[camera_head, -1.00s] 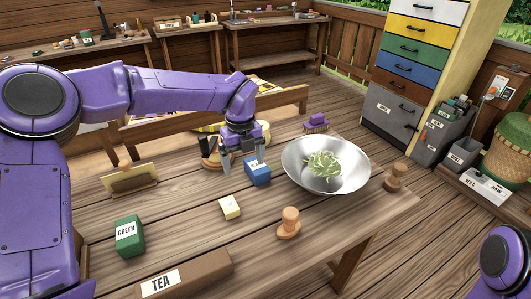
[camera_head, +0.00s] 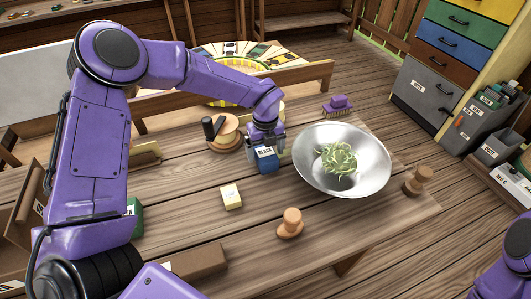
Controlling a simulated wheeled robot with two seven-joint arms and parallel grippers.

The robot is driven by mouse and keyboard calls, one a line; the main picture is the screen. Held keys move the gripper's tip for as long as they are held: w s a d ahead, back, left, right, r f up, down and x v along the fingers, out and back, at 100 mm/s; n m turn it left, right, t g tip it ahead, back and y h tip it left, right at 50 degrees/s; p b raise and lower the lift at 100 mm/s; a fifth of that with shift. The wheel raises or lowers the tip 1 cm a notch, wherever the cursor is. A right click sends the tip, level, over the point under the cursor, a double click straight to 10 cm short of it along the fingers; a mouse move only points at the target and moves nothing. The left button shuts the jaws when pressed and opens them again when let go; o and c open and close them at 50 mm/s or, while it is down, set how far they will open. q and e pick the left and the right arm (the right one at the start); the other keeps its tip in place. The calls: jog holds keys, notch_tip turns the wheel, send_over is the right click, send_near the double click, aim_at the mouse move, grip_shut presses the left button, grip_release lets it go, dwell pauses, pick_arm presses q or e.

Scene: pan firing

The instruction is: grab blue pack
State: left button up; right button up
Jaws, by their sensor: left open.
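The blue pack (camera_head: 266,164) stands on the wooden table. It is a small blue box with a white label that reads "BLACK". My left gripper (camera_head: 265,148) points down right at the pack, with one finger at each side of its upper part. The jaws are open. The gripper hides the top and back of the pack, and I cannot tell whether the fingers touch it. Part of my right arm shows at the lower right edge; its gripper is out of view.
A metal bowl (camera_head: 375,168) with leaves (camera_head: 337,158) stands close right of the pack. A yellow box (camera_head: 231,197) and a wooden knob (camera_head: 290,223) lie nearer. A purple brush (camera_head: 338,105) is behind; a round wooden piece (camera_head: 222,140) is at left. A second knob (camera_head: 418,180) is far right.

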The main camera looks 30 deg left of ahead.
pick_arm(q)
jog(key=shift+w+f, duration=0.2)
jog(key=shift+f, duration=0.25)
jog(key=shift+s+r, duration=0.25)
jog(key=shift+s, duration=0.25)
jog(key=c, duration=1.1)
